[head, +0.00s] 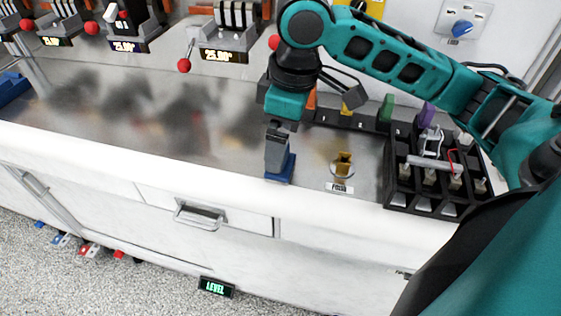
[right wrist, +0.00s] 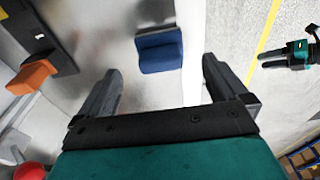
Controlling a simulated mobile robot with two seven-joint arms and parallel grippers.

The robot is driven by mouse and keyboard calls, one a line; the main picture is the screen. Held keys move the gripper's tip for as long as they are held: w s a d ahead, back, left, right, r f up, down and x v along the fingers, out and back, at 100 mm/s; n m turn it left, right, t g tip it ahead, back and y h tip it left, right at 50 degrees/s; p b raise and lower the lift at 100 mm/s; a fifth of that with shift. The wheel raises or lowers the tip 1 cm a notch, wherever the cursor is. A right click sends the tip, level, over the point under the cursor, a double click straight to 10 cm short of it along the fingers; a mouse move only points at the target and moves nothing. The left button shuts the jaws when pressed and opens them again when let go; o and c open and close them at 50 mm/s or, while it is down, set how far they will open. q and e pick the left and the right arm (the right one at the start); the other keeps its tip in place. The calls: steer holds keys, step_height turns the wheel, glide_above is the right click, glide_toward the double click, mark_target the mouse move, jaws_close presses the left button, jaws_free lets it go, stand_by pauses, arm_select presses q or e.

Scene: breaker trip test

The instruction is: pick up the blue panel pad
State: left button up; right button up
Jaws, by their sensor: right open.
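The blue panel pad (head: 284,170) is a small blue block on the metal worktop, close to its front edge. My right gripper (head: 277,150) reaches down over it from behind in the head view. In the right wrist view, my right gripper (right wrist: 161,75) is open, with nothing between its fingers. The blue pad (right wrist: 160,50) shows just beyond the fingertips, roughly centred between them. A teal and black gripper, apparently my left (right wrist: 285,57), shows at the right of the wrist view, away from the pad; its jaw state is unclear.
A yellow fuse-like piece (head: 343,164) stands right of the pad, behind a small label. A black rack (head: 408,193) of parts is farther right. Breakers with red-knobbed levers (head: 230,40) line the back. The worktop left of the pad is clear.

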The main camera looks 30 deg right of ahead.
steer(key=f, duration=0.3)
steer(key=f+b, duration=0.1)
steer(key=shift+w+a+f, duration=0.2)
steer(key=shift+a+f, duration=0.05)
steer(key=shift+f, duration=0.4)
steer(key=shift+c, duration=0.8)
steer(key=c, duration=1)
steer(key=shift+r, duration=0.1)
